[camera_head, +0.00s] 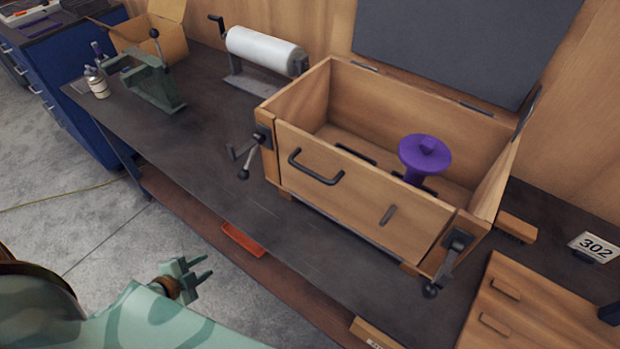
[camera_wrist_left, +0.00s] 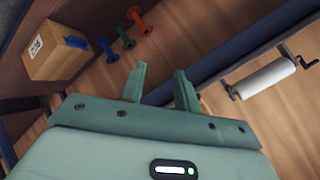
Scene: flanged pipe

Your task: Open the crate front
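The wooden crate (camera_head: 290,109) stands on the dark workbench in the head view, its top open. Its front panel (camera_head: 345,190) is upright and closed, with a dark handle (camera_head: 316,169) at its upper left. A lever latch (camera_head: 244,165) sits at the front left corner and another (camera_head: 445,262) at the front right corner. A purple flanged pipe (camera_head: 425,155) stands inside the crate. My left gripper (camera_head: 204,268) is open and empty, in front of the bench and well short of the crate; its fingers also show in the left wrist view (camera_wrist_left: 158,84). My right gripper is out of view.
A white roll on a stand (camera_head: 265,50), a green vise-like tool (camera_head: 152,82), a small white bottle (camera_head: 97,84) and an open cardboard box (camera_head: 150,38) are on the bench to the left. A wooden box (camera_head: 530,310) and a 302 sign (camera_head: 596,245) are right.

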